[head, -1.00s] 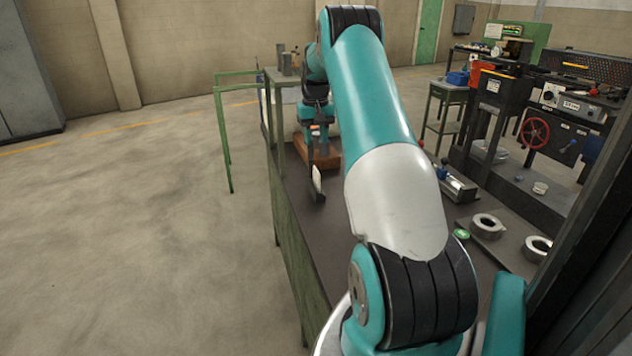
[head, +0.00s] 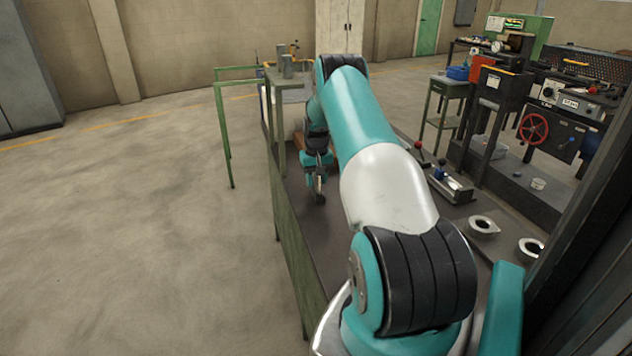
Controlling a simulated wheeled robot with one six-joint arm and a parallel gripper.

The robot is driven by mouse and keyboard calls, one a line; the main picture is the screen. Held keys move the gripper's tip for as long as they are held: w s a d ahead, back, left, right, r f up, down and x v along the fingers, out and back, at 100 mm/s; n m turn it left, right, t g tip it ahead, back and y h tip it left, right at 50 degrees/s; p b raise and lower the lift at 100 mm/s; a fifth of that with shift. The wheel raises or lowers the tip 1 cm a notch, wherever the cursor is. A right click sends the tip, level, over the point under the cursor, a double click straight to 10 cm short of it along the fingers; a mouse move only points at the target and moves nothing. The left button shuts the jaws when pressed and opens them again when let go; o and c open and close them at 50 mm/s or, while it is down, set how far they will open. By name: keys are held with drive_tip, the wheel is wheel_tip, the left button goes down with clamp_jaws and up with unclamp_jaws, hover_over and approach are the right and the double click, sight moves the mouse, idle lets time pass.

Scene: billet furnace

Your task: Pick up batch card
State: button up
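My gripper (head: 318,190) hangs low over the near left part of the dark bench top (head: 345,231), close to its left edge. It is small in the head view and seen from behind my arm. A thin pale sliver shows at its dark fingers. I cannot tell whether this is the batch card or part of the gripper. I cannot tell whether the fingers are open or shut. No batch card can be made out clearly elsewhere; my arm hides much of the bench.
A brown block (head: 299,141) stands behind my gripper, partly hidden. A raised stand (head: 290,90) holds grey cylinders at the far end. Right of my arm are a lever fixture (head: 450,186) and two metal rings (head: 484,227). Open floor (head: 130,230) lies left.

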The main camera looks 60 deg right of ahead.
clamp_jaws()
drive_tip(key=shift+r, duration=0.15)
wheel_tip(320, 180, up, 20)
drive_tip(key=b, duration=0.3)
drive_tip(key=c, duration=0.7)
unclamp_jaws()
drive_tip(key=shift+r+p, duration=2.4)
